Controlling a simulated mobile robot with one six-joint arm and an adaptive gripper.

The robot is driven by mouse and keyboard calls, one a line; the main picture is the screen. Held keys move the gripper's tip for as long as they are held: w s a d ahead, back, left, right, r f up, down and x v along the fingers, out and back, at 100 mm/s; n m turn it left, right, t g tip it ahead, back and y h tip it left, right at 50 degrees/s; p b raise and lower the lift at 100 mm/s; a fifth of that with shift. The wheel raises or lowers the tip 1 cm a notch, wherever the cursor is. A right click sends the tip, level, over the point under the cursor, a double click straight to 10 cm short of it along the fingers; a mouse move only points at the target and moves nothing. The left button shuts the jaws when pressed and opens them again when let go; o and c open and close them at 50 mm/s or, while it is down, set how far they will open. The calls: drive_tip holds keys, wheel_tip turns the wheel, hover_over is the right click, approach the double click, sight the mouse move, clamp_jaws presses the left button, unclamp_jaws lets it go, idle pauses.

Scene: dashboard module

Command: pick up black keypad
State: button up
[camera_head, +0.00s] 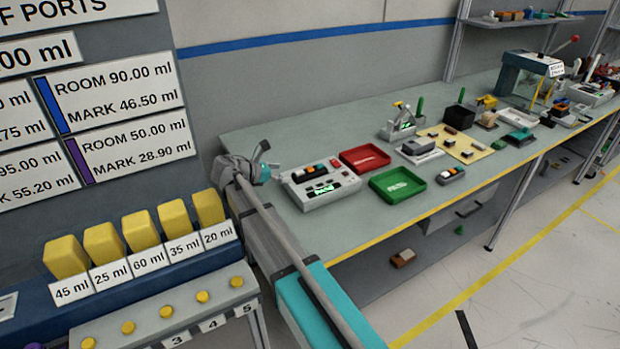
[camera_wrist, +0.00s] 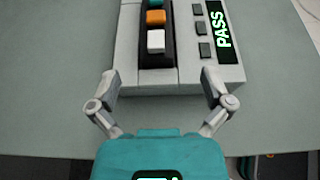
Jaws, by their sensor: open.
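A black keypad (camera_wrist: 172,52) with teal, orange and white buttons sits in the grey test unit (camera_wrist: 130,60) in the wrist view. In the head view the black keypad (camera_head: 298,174) lies on top of the grey test unit (camera_head: 335,192), near the left end of the bench. A green PASS display (camera_wrist: 220,28) is lit beside it. My gripper (camera_wrist: 161,86) is open and empty, its two fingers apart at the near edge of the unit. The keypad's far end is cut off in the wrist view. In the head view my gripper (camera_head: 266,172) is just left of the unit.
A red tray (camera_head: 365,159) and a green tray (camera_head: 398,185) stand right of the unit. A similar dark module (camera_head: 450,176) lies right of the green tray. Other fixtures crowd the bench farther right. The bench (camera_head: 345,233) is clear in front of the unit.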

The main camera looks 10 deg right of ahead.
sight(298, 172)
drive_tip(key=shift+b+x, duration=0.45)
drive_tip(key=shift+x, duration=1.4)
drive_tip(key=shift+w+b+x, duration=0.2)
drive_tip(key=shift+b+x, duration=0.75)
drive_tip(key=shift+x, duration=1.65)
drive_tip(key=shift+r, duration=0.1)
drive_tip(key=c, duration=1.3)
